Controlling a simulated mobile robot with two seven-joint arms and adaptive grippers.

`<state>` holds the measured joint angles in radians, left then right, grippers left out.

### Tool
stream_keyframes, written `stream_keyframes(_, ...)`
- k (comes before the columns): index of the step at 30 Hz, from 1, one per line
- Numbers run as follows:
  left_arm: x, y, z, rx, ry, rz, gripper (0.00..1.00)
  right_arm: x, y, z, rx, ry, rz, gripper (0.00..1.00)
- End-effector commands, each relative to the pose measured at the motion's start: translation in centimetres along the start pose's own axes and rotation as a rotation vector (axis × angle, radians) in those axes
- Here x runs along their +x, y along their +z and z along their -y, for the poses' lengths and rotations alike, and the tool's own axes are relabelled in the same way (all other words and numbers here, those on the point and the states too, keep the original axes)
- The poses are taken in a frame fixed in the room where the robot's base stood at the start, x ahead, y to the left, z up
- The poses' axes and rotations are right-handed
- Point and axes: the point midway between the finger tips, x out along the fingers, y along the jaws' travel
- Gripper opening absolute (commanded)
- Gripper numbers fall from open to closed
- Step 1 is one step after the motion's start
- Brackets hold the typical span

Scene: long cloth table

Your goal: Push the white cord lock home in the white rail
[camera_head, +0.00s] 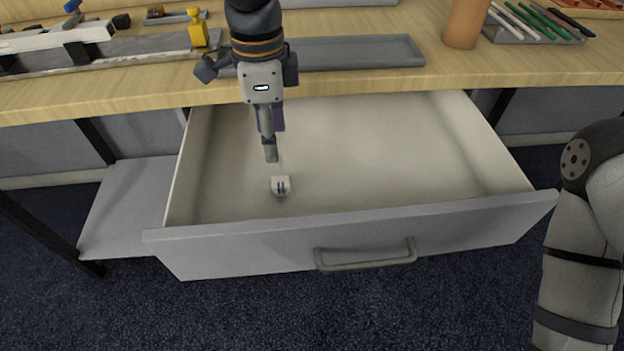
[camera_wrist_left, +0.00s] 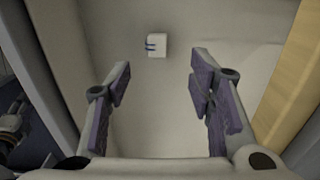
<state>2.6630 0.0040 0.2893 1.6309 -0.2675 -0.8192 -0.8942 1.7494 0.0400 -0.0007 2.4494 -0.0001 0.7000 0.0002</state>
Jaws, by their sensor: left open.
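The white cord lock (camera_head: 281,185), a small white block with two blue marks, lies on the floor of the open drawer, near its front left. It also shows in the left wrist view (camera_wrist_left: 157,45), beyond the fingertips. My left gripper (camera_head: 270,153) points down into the drawer, just behind the cord lock and apart from it. In the left wrist view the gripper (camera_wrist_left: 160,78) is open, with nothing between its purple-padded fingers. The white rail (camera_head: 55,39) lies on the table at the upper left, held by dark supports. My right gripper is out of view.
The open drawer (camera_head: 390,150) is otherwise empty, with walls all around. On the table stand a grey tray (camera_head: 350,52), a yellow piece (camera_head: 198,30), a tan cylinder (camera_head: 464,22) and a tray of pens (camera_head: 530,22). My right arm hangs at the right.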

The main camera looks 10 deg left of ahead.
Motion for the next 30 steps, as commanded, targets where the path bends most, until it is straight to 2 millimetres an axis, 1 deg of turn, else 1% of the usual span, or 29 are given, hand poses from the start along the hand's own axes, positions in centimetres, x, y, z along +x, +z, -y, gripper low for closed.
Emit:
stream_keyframes(2,0.9,0.0,0.0,0.0,0.004,0.002,0.48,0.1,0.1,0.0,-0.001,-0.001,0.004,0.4)
stream_keyframes(7,5.0,0.0,-0.1,0.0,0.008,0.004,0.48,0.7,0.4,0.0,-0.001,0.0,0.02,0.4)
stream_keyframes(9,6.2,0.0,-0.1,0.0,0.006,0.003,0.48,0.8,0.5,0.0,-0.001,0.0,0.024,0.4)
stream_keyframes(13,7.6,-0.2,-0.2,0.001,0.004,0.003,0.48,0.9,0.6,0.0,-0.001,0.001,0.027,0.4)
stream_keyframes(17,10.2,-1.0,-0.5,0.001,0.005,0.004,0.48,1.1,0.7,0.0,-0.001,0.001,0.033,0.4)
stream_keyframes(19,11.3,-1.0,-0.5,-0.001,0.005,0.003,0.48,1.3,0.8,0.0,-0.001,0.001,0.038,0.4)
stream_keyframes(22,12.1,-1.0,-0.4,-0.001,0.002,0.001,0.48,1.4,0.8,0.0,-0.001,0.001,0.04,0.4)
stream_keyframes(28,12.1,-1.0,-0.4,-0.001,-0.001,0.0,0.48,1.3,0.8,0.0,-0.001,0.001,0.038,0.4)
stream_keyframes(29,12.1,-1.0,-0.4,-0.001,-0.001,0.0,0.42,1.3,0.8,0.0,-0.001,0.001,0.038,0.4)
stream_keyframes(30,12.1,-1.0,-0.4,-0.001,-0.001,0.0,0.32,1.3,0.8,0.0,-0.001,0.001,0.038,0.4)
